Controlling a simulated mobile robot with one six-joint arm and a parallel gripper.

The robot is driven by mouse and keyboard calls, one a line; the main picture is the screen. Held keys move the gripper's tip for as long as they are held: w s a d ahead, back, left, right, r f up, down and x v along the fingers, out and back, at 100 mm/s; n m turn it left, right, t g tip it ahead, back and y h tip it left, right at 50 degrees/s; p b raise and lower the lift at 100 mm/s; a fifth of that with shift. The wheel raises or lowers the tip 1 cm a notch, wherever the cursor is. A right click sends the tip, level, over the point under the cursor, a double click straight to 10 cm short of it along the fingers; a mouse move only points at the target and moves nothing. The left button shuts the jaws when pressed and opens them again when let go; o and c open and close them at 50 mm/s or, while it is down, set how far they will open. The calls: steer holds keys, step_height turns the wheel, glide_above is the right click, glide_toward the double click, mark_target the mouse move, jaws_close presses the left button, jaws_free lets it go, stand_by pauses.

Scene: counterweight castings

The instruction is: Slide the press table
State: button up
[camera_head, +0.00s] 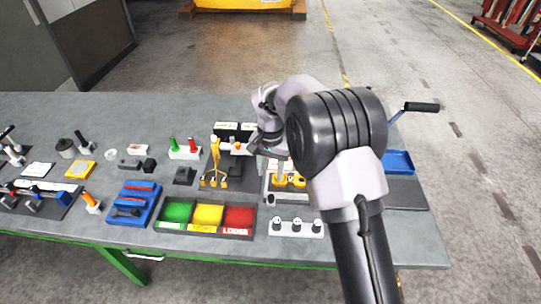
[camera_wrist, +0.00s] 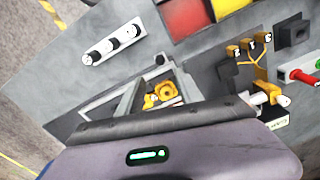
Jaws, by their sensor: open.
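The grey press fixture (camera_head: 277,198) stands on the workbench right of the middle, partly behind my arm. A yellow casting (camera_head: 290,181) sits in it. In the wrist view the fixture shows as a light frame with side rails (camera_wrist: 128,98), with the yellow casting (camera_wrist: 162,95) between them. I cannot tell clearly which part is the sliding table. My gripper (camera_head: 262,150) hangs over the bench just behind the fixture and is open. Its fingertips are largely hidden, and I see no contact with the fixture. In the wrist view its dark body covers the fixture's near end.
A yellow hooked stand (camera_head: 214,160) is close to the left of my gripper. Green, yellow and red bins (camera_head: 208,214) lie in front of it. A white strip with several black knobs (camera_head: 296,227) lies in front of the fixture. A blue tray (camera_head: 399,161) is to the right.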

step_height(320, 180, up, 5)
steer(key=shift+r+p, duration=0.1)
steer(key=shift+p, duration=0.2)
